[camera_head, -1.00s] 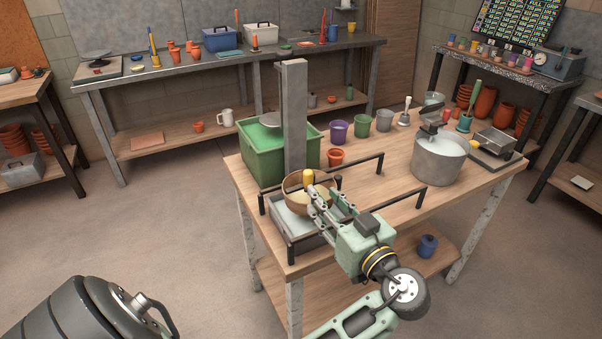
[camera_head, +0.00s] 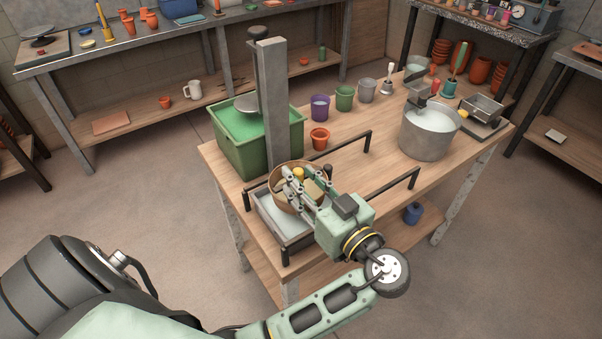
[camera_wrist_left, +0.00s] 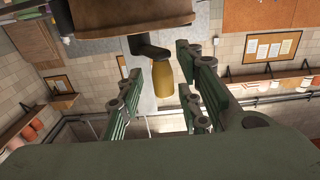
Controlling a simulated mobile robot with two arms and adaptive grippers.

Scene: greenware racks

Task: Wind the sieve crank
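The round wooden sieve (camera_head: 278,173) sits over a grey tray (camera_head: 262,213) at the table's near left corner, beside a grey post (camera_head: 272,105). Its crank has a yellow handle (camera_head: 298,173), upright in the head view. My left gripper (camera_head: 300,186) is over the sieve with its fingers at the handle. In the left wrist view the yellow handle (camera_wrist_left: 162,82) hangs from a dark crank arm (camera_wrist_left: 150,48). It lies between the spread fingers (camera_wrist_left: 163,95), with gaps on both sides. The fingers hide part of the sieve. My right gripper is not in view.
A green tub (camera_head: 258,148) stands behind the post. Black rails (camera_head: 390,187) edge the table's near part. A terracotta pot (camera_head: 320,138), coloured cups and a grey bucket (camera_head: 430,135) stand farther along. The tabletop between rails and bucket is bare.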

